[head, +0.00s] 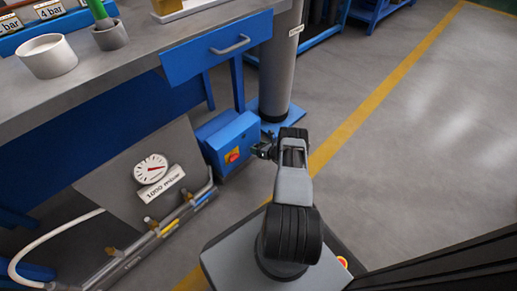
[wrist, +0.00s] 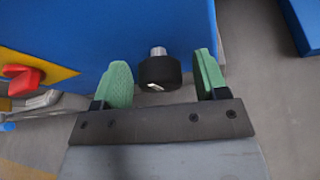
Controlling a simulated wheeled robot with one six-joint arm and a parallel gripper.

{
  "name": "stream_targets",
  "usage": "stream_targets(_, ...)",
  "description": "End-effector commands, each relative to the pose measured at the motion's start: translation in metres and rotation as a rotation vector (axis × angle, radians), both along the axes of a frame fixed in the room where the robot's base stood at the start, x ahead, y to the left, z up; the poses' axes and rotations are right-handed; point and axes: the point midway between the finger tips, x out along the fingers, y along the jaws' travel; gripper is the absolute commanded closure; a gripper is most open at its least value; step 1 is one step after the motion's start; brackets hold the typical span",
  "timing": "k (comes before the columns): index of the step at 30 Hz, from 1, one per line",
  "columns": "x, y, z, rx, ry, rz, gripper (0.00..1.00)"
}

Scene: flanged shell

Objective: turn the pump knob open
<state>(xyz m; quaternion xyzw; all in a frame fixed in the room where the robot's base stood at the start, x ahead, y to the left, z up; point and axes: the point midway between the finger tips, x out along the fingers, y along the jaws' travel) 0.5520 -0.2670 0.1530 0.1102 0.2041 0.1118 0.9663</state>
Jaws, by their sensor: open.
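A blue box (head: 228,138) stands on the floor below the bench; a red knob (head: 232,156) on a yellow plate is on its face. In the wrist view the red knob (wrist: 20,80) is at the far left, away from my fingers. A black knob (wrist: 160,74) with a white mark and a short metal stem sticks out of the blue box. My gripper (wrist: 162,66) is open, with its green fingers on either side of the black knob and visible gaps to both. In the head view my gripper (head: 262,150) is beside the box, and its fingers are hard to make out.
A panel with a gauge (head: 151,168) and a "1000 mbar" label stands left of the box. A pipe with several brass fittings (head: 168,226) runs along its foot. A grey column (head: 280,65) stands behind the box. The floor to the right (head: 430,150) is clear.

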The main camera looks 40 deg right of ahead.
Motion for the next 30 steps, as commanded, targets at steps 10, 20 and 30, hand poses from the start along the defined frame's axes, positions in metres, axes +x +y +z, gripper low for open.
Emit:
stream_targets(10, -0.0003, 0.0002, 0.0, 0.0, 0.0, 0.0, 0.55)
stream_targets(20, -0.0004, 0.0002, 0.0, 0.0, 0.0, 0.001, 0.83)
stream_targets(30, -0.0005, 0.0013, 0.0004, -0.09, -0.016, 0.001, 0.83)
